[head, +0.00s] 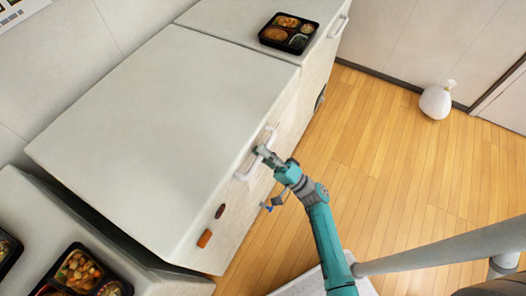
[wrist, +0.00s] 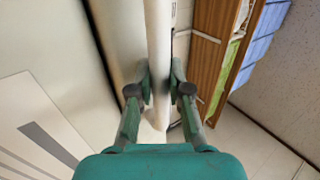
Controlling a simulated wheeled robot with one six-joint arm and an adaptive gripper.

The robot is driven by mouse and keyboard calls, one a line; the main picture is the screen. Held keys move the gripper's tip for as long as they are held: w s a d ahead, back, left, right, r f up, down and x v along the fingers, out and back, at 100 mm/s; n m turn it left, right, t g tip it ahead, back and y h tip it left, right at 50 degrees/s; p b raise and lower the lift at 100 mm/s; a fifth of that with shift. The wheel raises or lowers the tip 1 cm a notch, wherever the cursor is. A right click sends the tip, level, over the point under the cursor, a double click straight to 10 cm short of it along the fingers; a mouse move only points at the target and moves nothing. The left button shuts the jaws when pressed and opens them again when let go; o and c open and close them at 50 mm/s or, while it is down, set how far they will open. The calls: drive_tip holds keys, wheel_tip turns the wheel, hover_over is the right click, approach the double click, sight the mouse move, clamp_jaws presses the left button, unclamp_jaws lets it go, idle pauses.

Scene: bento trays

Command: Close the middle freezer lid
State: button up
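The middle freezer lid (head: 165,120) is a broad, plain white panel. Its left edge stands above the neighbouring left unit, with a dark gap along that edge. How far the lid is raised is hard to tell. A white bar handle (head: 249,168) is on its front side. My teal gripper (head: 262,153) is at this handle in the head view. In the wrist view the two fingers of my gripper (wrist: 161,85) sit on either side of the white handle bar (wrist: 158,45), close against it, and appear shut on it.
A black bento tray (head: 289,33) lies on the right unit's top. More bento trays (head: 78,272) lie on the left unit at the lower left. A white bag (head: 436,101) sits on the wooden floor (head: 385,165) by the far wall. The floor in front is mostly clear.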

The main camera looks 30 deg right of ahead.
drive_tip(key=shift+o, duration=0.9)
drive_tip(key=shift+f, duration=0.75)
drive_tip(key=shift+r, duration=0.1)
drive_tip(key=shift+s, duration=0.1)
drive_tip(key=v, duration=1.2)
drive_tip(key=shift+r, duration=0.2)
